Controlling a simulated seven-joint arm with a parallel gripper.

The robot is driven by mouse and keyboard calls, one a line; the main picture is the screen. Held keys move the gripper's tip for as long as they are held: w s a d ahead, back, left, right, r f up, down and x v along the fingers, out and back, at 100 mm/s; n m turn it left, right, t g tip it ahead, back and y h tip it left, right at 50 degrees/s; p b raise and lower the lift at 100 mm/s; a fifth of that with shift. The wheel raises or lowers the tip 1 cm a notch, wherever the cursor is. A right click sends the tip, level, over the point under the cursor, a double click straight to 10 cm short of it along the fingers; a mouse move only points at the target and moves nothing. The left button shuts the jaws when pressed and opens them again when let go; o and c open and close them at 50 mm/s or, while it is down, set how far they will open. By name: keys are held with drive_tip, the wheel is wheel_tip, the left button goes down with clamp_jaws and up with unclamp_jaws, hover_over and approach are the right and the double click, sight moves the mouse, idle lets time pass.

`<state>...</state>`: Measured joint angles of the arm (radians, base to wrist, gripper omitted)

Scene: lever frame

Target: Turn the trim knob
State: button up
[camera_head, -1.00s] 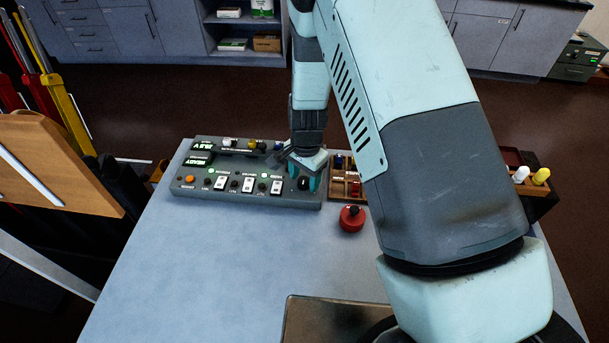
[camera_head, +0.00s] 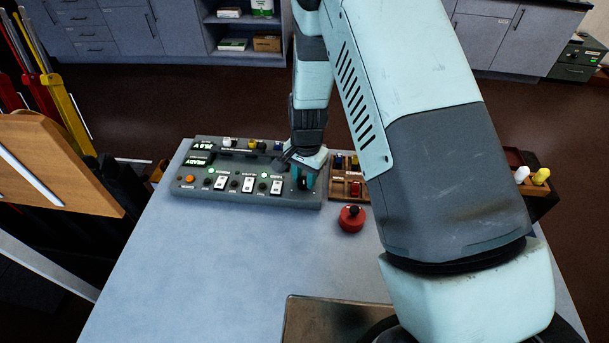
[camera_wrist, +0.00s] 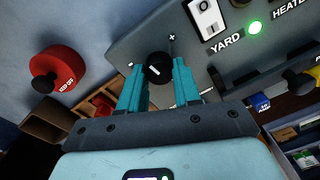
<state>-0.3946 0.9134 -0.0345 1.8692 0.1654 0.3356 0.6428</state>
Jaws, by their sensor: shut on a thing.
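The trim knob (camera_wrist: 158,69) is a round black knob with a white pointer line, on the grey control panel (camera_head: 205,193). In the wrist view my gripper (camera_wrist: 159,75) has its two teal fingers on either side of the knob, shut on it. A plus mark is on the panel beside the knob. In the head view my gripper (camera_head: 305,180) is at the panel's right end, and its fingers largely hide the knob.
A red round thing with a black knob (camera_head: 351,218) stands on the table (camera_head: 200,265) right of the panel. A wooden compartment tray (camera_head: 338,188) lies beside the panel. White switches, a lit green lamp (camera_wrist: 254,27) and other knobs are close by. The table's front left is clear.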

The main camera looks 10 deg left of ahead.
sight(305, 178)
drive_tip(key=n, duration=0.4)
drive_tip(key=shift+a+n, duration=0.1)
drive_tip(key=shift+n, duration=1.9)
drive_tip(key=o, duration=1.1)
drive_tip(key=shift+c, duration=0.2)
wheel_tip(305, 178, up, 11)
drive_tip(key=shift+d, duration=0.2)
drive_tip(key=shift+w, duration=0.1)
